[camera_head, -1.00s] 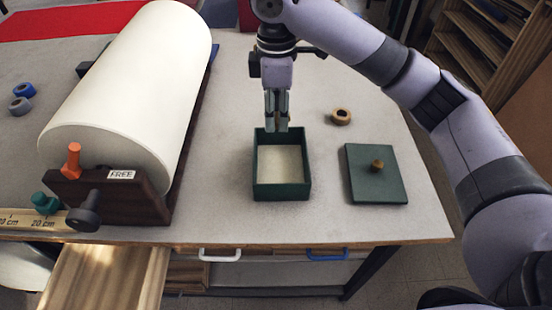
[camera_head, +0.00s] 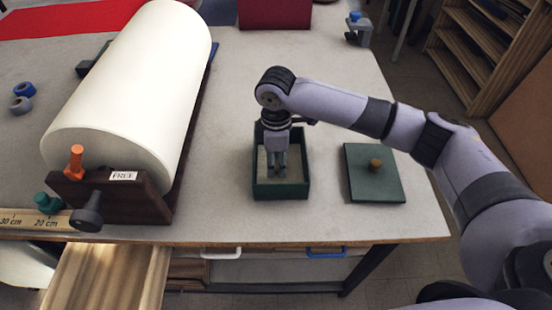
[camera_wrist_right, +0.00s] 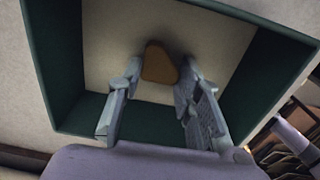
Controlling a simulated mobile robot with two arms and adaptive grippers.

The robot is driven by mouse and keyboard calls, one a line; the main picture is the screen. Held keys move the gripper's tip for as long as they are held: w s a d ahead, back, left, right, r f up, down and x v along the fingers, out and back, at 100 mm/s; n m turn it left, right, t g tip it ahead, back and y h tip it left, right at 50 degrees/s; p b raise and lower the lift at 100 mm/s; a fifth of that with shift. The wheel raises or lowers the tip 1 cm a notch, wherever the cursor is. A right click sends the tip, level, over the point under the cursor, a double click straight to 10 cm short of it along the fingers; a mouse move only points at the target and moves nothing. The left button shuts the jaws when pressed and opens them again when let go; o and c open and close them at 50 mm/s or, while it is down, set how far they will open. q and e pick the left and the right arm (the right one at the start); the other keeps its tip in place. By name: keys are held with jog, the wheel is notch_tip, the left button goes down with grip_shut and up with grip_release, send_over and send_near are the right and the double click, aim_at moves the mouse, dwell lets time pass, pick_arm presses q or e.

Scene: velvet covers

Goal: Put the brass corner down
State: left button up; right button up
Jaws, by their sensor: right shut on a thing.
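The brass corner (camera_wrist_right: 159,64) shows in the right wrist view as a small brown-gold rounded triangle between my right fingertips, over the pale floor of the box. In the head view the fingers hide it. My right gripper (camera_head: 277,174) is shut on it and reaches down inside the open green box (camera_head: 282,191). The box walls (camera_wrist_right: 258,80) surround the fingers in the wrist view. I cannot tell whether the corner touches the box floor. My left gripper is not in view.
The green lid (camera_head: 362,190) with a brass knob lies right of the box. A big white roll (camera_head: 130,90) on a dark wooden stand fills the left. A dark red block (camera_head: 275,12) and a clamp (camera_head: 358,30) stand at the back. Bare table lies in front of the box.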

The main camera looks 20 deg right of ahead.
aim_at(276, 165)
jog(key=o, duration=0.9)
jog(key=shift+c, duration=0.2)
notch_tip(276, 165, up, 12)
jog(key=b, duration=0.1)
jog(key=shift+b, duration=0.35)
